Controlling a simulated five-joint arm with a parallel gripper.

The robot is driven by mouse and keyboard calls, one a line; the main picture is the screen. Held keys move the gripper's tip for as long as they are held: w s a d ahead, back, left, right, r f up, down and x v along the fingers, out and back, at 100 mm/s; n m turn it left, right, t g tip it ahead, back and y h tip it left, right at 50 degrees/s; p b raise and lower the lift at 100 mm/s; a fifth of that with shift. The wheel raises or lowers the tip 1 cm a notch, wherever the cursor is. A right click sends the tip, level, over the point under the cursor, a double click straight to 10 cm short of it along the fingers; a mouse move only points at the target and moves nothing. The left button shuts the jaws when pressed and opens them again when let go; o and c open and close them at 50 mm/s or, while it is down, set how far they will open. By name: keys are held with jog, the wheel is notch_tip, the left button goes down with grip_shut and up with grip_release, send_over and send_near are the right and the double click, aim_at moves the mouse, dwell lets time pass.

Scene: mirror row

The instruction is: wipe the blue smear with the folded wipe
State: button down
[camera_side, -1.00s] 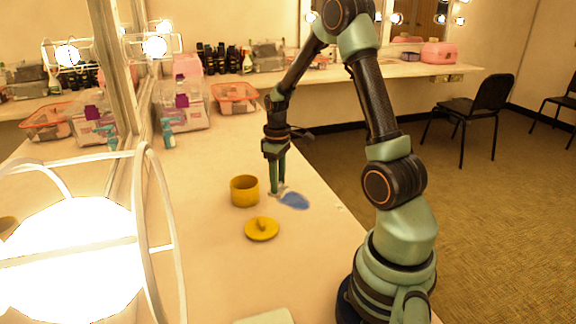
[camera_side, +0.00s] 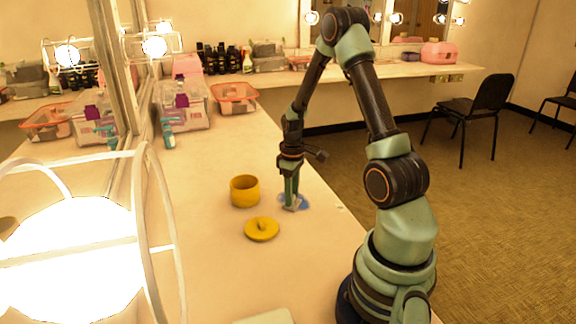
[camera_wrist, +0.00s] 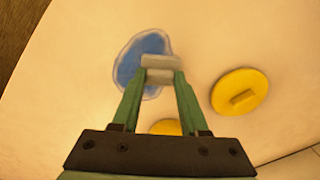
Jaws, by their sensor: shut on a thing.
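The blue smear (camera_side: 305,202) lies on the pale counter (camera_side: 200,250) near its right edge. It also shows in the wrist view (camera_wrist: 128,68), an irregular blue patch with a paler rim. My gripper (camera_side: 291,207) is down at the smear and is shut on the folded wipe (camera_wrist: 160,62), a small pale grey block. The wipe covers the right part of the smear in the wrist view, and blue shows on its left side. In the side view the fingers and wipe hide part of the smear. Whether the wipe touches the counter is hard to tell.
A yellow open pot (camera_side: 245,192) stands left of my gripper. A yellow lid (camera_side: 262,229) with a knob lies in front of it; it also shows in the wrist view (camera_wrist: 240,92). An orange basket (camera_side: 234,97) and clear boxes stand farther back. A lit bulb is at front left.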

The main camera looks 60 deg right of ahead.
jog(key=shift+s+d, duration=2.15)
jog(key=shift+s, duration=0.05)
jog(key=shift+w+d, duration=0.55)
jog(key=shift+w, duration=0.15)
jog(key=shift+w+a, duration=3.45)
jog(key=shift+a, duration=0.1)
jog(key=shift+w+d, duration=0.45)
jog(key=shift+w, duration=0.1)
jog(key=shift+s+d, duration=0.1)
jog(key=shift+d, duration=0.15)
jog(key=shift+s+d, duration=3.2)
jog(key=shift+s, duration=0.05)
jog(key=shift+s+d, duration=0.15)
jog(key=shift+d, duration=0.15)
jog(key=shift+w+d, duration=0.5)
jog(key=shift+w, duration=0.15)
jog(key=shift+w+a, duration=3.5)
jog(key=shift+a, duration=0.15)
notch_tip(320, 180, up, 8)
